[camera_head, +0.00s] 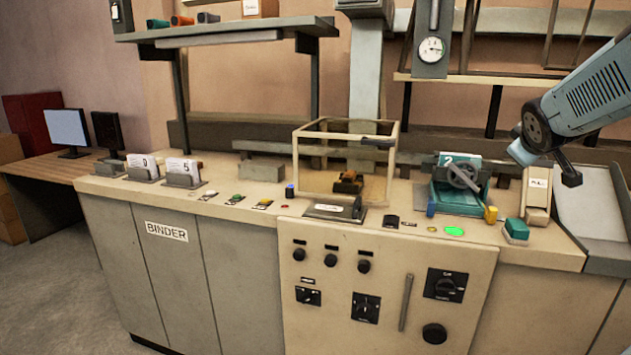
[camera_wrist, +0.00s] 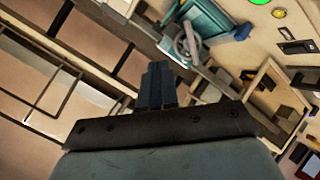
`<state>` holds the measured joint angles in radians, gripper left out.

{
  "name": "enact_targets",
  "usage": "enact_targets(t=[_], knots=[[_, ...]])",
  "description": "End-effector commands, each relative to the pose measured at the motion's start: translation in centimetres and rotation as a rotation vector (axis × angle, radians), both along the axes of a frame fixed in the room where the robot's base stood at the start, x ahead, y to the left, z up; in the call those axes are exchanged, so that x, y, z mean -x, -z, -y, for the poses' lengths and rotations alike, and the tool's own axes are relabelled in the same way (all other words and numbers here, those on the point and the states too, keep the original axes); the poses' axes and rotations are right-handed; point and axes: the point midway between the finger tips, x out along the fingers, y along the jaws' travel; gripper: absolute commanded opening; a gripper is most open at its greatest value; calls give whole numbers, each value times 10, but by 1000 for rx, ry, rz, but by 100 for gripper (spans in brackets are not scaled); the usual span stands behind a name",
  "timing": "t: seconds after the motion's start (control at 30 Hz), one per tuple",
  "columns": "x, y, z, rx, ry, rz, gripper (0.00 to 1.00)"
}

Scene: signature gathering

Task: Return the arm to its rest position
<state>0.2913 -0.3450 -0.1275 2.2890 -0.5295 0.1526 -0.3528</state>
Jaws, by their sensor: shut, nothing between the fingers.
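My gripper (camera_wrist: 157,85) shows in the wrist view with its two dark fingers together and nothing between them. In the head view my arm comes in from the right edge, and its end is raised above the right part of the bench. The fingertips are hard to make out in the head view. The bench lies below and beyond the fingers in the wrist view, apart from them.
A teal machine (camera_head: 460,190) holding a card marked 2 stands left of my arm. A tan block (camera_head: 537,195) and a sloped grey tray (camera_head: 592,205) are close below it. A clear framed box (camera_head: 345,160) stands mid-bench. A wall shelf (camera_head: 480,79) is behind.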

Motion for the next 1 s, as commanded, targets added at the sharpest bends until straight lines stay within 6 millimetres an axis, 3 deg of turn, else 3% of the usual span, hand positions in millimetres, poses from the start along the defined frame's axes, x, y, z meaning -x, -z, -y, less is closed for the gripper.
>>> enact_targets(t=[0.03, 0.3, 0.5, 0.7, 1.0], knots=[[13, 2, -21, -60, 13, -8, 0], [95, 40, -124, -416, 108, -139, 0], [159, 68, -185, -618, 154, -274, 0], [193, 82, -214, -705, 176, -356, 0], [197, 84, -216, -716, 181, -368, 0]])
